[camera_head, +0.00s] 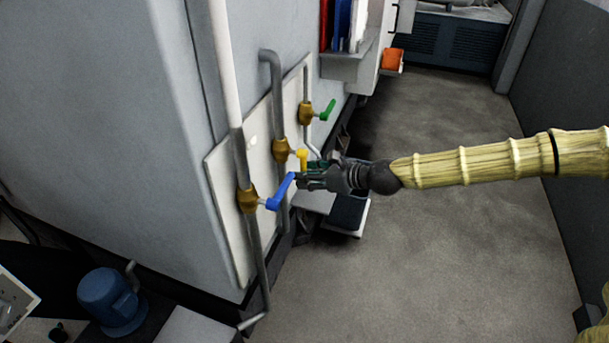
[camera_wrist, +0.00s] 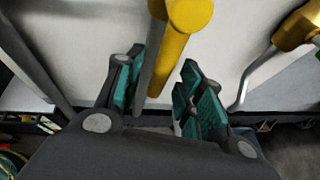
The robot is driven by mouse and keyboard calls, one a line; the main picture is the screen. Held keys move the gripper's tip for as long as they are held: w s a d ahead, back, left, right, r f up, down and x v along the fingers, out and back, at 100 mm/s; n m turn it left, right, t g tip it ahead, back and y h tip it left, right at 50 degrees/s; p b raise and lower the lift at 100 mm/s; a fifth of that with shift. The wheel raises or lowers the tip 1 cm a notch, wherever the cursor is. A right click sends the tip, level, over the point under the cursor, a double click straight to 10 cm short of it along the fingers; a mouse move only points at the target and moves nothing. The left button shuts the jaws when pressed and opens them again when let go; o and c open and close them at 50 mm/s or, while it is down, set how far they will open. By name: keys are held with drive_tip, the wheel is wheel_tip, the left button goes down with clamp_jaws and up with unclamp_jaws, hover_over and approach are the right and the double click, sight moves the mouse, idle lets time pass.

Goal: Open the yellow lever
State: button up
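The yellow lever (camera_head: 303,159) sits on a brass valve (camera_head: 281,151) on the middle pipe of a pale wall panel, and its end hangs downward. My gripper (camera_head: 308,177) is at the lever's lower end, reaching in from the right. In the wrist view the yellow lever (camera_wrist: 168,58) comes down from the top between the two teal-padded fingers of my gripper (camera_wrist: 163,88). The fingers are apart, with a clear gap on the right side of the lever. Whether the left finger touches it I cannot tell.
A blue lever (camera_head: 280,192) on the nearer pipe is close to my gripper's left. A green lever (camera_head: 327,111) is on the farther pipe. A grey pipe (camera_wrist: 149,62) runs behind the yellow lever. Open floor (camera_head: 440,240) lies to the right of the panel.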

drive_tip(key=v, duration=1)
drive_tip(key=shift+s+d, duration=0.25)
drive_tip(key=s+a+f+n+g+h, duration=0.1)
drive_tip(key=s+a+f+n+g, duration=0.15)
drive_tip(key=s+f, duration=0.55)
drive_tip(key=s+a+f+n+g+h, duration=0.15)
drive_tip(key=s+f+n, duration=0.3)
drive_tip(key=f, duration=0.45)
drive_tip(key=s+a+f+n+g+h, duration=0.1)
drive_tip(key=s+a+f+n+h, duration=0.15)
drive_tip(key=s+f, duration=0.55)
drive_tip(key=s+d+f+n+g+h, duration=0.1)
drive_tip(key=s+d+f+n+h, duration=0.2)
drive_tip(key=s+d+f+n, duration=0.2)
drive_tip(key=s+d+f+n+g+h, duration=0.1)
drive_tip(key=s+d+f+n+h, duration=0.2)
drive_tip(key=s+d+f+n, duration=0.3)
drive_tip(key=s+d+n, duration=0.4)
drive_tip(key=s+d, duration=0.1)
drive_tip(key=s, duration=0.2)
